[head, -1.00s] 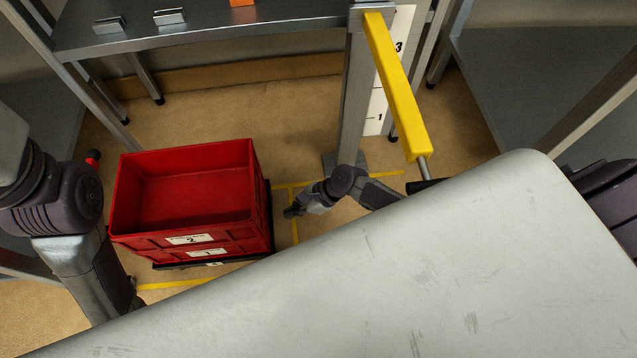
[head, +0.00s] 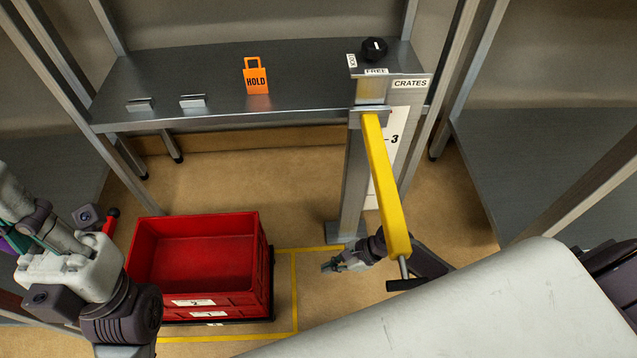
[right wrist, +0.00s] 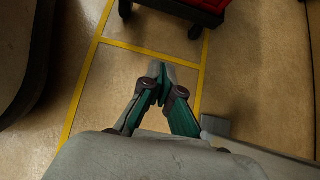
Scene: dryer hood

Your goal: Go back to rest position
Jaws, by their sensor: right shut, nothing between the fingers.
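My right gripper (head: 332,265) is low over the floor, right of the red crates and beside the foot of the grey post. In the right wrist view its green-sided fingers (right wrist: 160,85) are together with nothing between them. It is apart from the crates. My left arm is at the left edge of the head view, left of the crates. Its fingers cannot be made out clearly there. The red crates (head: 197,300) are stacked on a dark base, and the top one is empty inside. A corner of them shows in the right wrist view (right wrist: 207,6).
A yellow bar (head: 385,180) juts from the grey post (head: 354,190), above my right forearm. A dark shelf (head: 200,85) behind carries an orange HOLD tag (head: 256,77) and two small metal holders. A black knob (head: 374,49) tops the post. Yellow-lined floor between crates and post is mostly clear.

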